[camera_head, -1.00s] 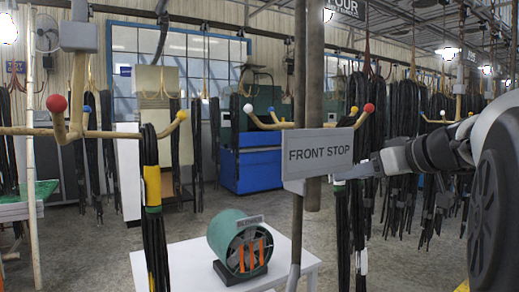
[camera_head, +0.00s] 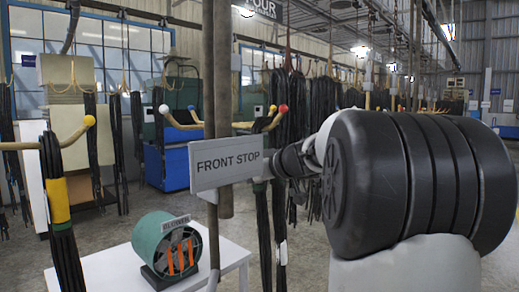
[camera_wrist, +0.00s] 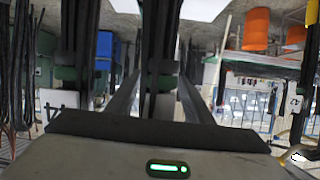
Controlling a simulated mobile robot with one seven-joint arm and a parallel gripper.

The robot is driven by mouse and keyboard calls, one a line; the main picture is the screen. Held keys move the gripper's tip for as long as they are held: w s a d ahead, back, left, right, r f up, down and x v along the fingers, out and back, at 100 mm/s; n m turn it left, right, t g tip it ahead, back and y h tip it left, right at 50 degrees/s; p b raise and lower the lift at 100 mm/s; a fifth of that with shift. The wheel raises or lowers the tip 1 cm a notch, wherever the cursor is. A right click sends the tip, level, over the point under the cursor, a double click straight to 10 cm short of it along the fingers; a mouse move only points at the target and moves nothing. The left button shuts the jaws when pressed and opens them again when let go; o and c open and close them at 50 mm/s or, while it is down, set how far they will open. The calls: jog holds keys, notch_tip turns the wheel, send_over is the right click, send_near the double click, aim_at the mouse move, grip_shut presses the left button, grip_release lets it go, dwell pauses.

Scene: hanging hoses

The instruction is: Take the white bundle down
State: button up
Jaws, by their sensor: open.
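In the head view, dark bundles hang behind the FRONT STOP sign (camera_head: 228,163). I cannot tell for certain which is the white bundle. My gripper is at these bundles, mostly hidden behind the sign in the head view. In the wrist view, my gripper (camera_wrist: 160,98) is open, with a dark green-banded bundle (camera_wrist: 160,45) between or just beyond its fingers; contact is unclear. Another dark bundle (camera_wrist: 78,45) hangs just left of the fingers.
A yellow-banded bundle (camera_head: 58,200) hangs at left from a wooden hook arm (camera_head: 72,135). A green blower (camera_head: 166,245) stands on a white table (camera_head: 105,270) below. A grey post (camera_head: 222,90) stands close to my arm. More hoses (camera_head: 300,105) hang behind.

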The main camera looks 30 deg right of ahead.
grip_shut()
jog(key=shift+r, duration=0.1)
dwell(0.3)
jog(key=shift+r, duration=0.1)
